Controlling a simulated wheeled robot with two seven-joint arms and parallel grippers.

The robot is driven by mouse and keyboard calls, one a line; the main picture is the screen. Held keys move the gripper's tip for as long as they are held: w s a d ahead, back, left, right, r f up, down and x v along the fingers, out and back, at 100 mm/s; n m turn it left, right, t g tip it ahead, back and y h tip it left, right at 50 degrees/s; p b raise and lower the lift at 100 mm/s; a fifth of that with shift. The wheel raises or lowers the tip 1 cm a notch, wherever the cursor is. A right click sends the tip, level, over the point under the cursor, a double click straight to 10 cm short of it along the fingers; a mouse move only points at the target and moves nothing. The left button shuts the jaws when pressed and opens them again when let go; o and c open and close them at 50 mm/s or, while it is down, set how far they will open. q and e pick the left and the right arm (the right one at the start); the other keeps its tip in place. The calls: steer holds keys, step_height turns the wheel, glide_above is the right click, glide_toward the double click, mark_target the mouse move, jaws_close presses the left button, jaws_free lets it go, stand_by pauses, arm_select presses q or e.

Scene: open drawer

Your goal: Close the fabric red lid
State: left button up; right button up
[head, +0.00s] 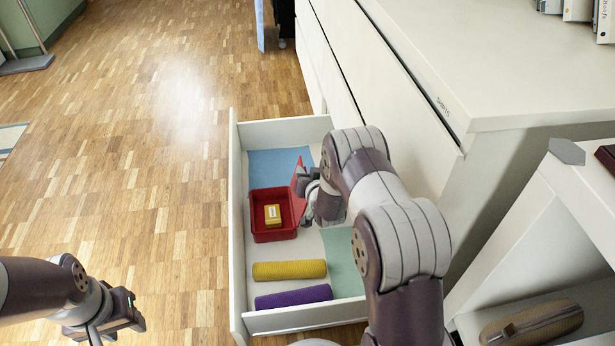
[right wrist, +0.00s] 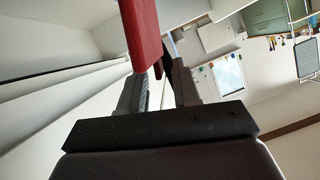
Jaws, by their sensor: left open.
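A red box (head: 256,222) sits in the open drawer (head: 238,250) with a small yellow box (head: 272,214) inside. Its red lid (head: 299,186) stands raised at the box's right side. My right gripper (head: 311,186) is beside the lid, on its right, partly hidden by my arm. In the right wrist view, the red lid (right wrist: 146,35) is close in front of the left finger, and the fingers of my right gripper (right wrist: 163,85) are apart. I cannot tell if they touch it. My left gripper (head: 130,310) is open and empty over the floor, left of the drawer.
A yellow roll (head: 290,270) and a purple roll (head: 293,296) lie in the drawer's near end. Blue cloth (head: 278,162) and green cloth (head: 342,262) lie flat there. The white cabinet (head: 400,130) bounds the right. A brown case (head: 532,324) rests on a shelf.

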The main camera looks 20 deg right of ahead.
jaws_close()
stand_by(1.4)
